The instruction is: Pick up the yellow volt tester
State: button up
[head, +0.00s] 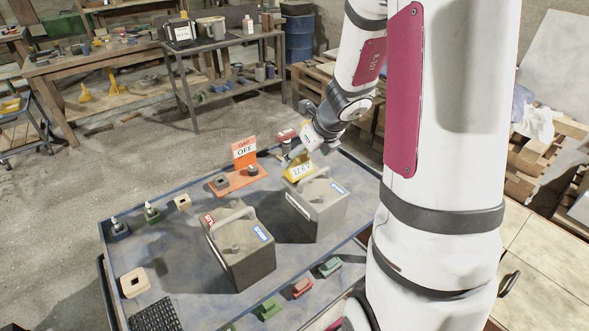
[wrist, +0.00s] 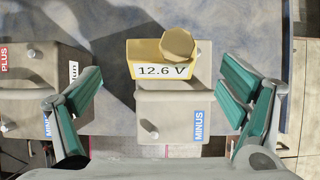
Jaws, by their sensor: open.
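The yellow volt tester (head: 298,170) has a "12.6 V" face and stands upright by the grey battery block with a blue MINUS label (head: 317,206). In the wrist view the tester (wrist: 147,71) lies between my spread fingers, toward the top of the picture, with a yellow knob on it. The MINUS block (wrist: 172,112) shows just below it. My gripper (wrist: 162,80) is open and empty, with green finger pads to either side and a gap between each pad and the tester. In the head view my gripper (head: 298,146) is close above the tester; its fingers are small there.
A second grey battery (head: 240,255) with PLUS and MINUS labels stands to the left. An orange stand with an "OFF" sign (head: 245,152) is behind it. Small coloured clamps and blocks line the blue bench top (head: 180,240). A workbench (head: 225,42) stands farther back.

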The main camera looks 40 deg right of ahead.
aim_at(299, 163)
jog(key=b+x, duration=0.2)
jog(key=x, duration=0.3)
jog(key=shift+w+d+f, duration=0.15)
jog(key=shift+f, duration=0.2)
jog(key=shift+r, duration=0.1)
jog(key=c, duration=1.5)
